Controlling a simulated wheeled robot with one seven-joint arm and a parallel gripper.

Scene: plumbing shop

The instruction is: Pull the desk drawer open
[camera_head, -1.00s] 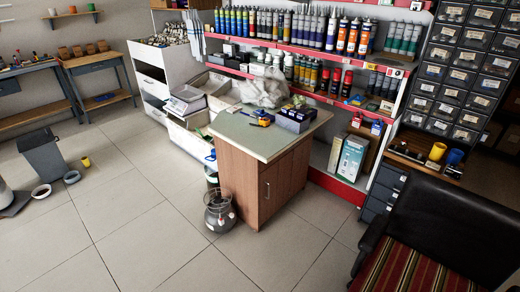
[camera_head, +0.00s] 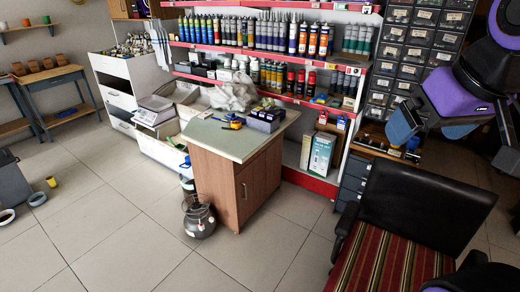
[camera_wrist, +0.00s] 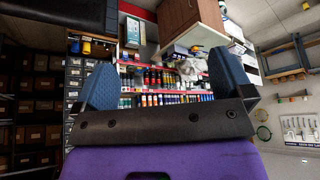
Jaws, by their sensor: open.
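A wooden-topped desk (camera_head: 48,75) stands at the far left of the head view, against the wall. Its grey-blue drawer front (camera_head: 62,82) sits just under the top and looks shut; its handle is too small to make out. My gripper (camera_head: 428,128) is at the upper right of the head view, raised in front of the shelving and far from the desk. In the wrist view its two blue fingers (camera_wrist: 165,85) are spread wide with nothing between them. The wrist view is tilted over and does not clearly show the drawer.
A wooden cabinet (camera_head: 232,185) with tools on top stands mid-floor, a glass jug (camera_head: 199,220) beside it. A black chair with a striped seat (camera_head: 385,255) is near me at right. Shelves of bottles line the back. The tiled floor (camera_head: 110,220) at left is mostly open.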

